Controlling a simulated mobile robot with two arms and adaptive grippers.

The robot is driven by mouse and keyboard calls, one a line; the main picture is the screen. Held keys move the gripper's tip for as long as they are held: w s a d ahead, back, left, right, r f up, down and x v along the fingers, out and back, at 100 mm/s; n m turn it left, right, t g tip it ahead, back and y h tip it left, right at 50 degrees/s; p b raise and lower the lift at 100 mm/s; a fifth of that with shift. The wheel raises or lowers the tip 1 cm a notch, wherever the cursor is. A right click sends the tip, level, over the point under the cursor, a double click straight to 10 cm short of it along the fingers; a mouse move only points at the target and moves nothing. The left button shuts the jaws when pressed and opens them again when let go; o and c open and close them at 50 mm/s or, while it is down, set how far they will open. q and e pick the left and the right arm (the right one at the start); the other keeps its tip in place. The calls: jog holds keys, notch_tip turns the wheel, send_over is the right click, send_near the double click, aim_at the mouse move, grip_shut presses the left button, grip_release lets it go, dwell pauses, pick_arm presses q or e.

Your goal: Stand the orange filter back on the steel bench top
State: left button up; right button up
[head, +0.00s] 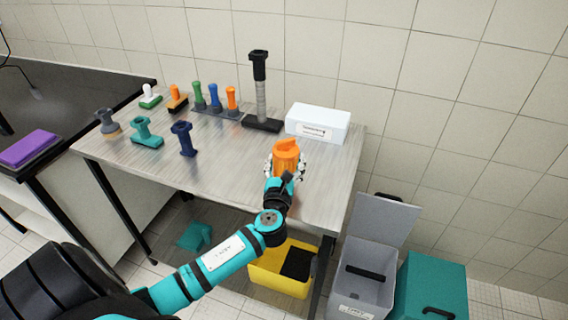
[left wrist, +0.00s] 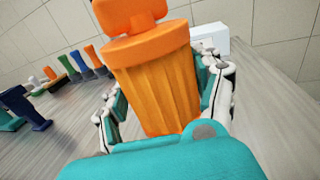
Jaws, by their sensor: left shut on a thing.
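The orange filter (head: 286,154) is a ribbed orange cylinder with a wider rim and a knob-like top. My left gripper (head: 285,170) has its fingers around the filter's sides, near the right end of the steel bench top (head: 225,172). In the left wrist view the filter (left wrist: 155,80) stands nearly upright between the two fingers of the left gripper (left wrist: 165,100), tilted slightly. Its lower end is hidden by my gripper, so I cannot tell whether it touches the bench. My right gripper is not in view.
A white box (head: 318,123) stands behind the filter, and a tall black-and-grey tool (head: 261,95) stands to its left. A dark blue piece (head: 184,139), a teal piece (head: 146,133) and several handled tools stand farther left. Bare bench lies left of the filter.

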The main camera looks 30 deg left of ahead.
pick_arm(q)
jog(key=shift+w+a, duration=1)
jog(key=shift+f, duration=1.8)
jog(key=shift+f+b, duration=0.15)
jog(key=shift+b, duration=0.2)
jog(key=o, duration=1.5)
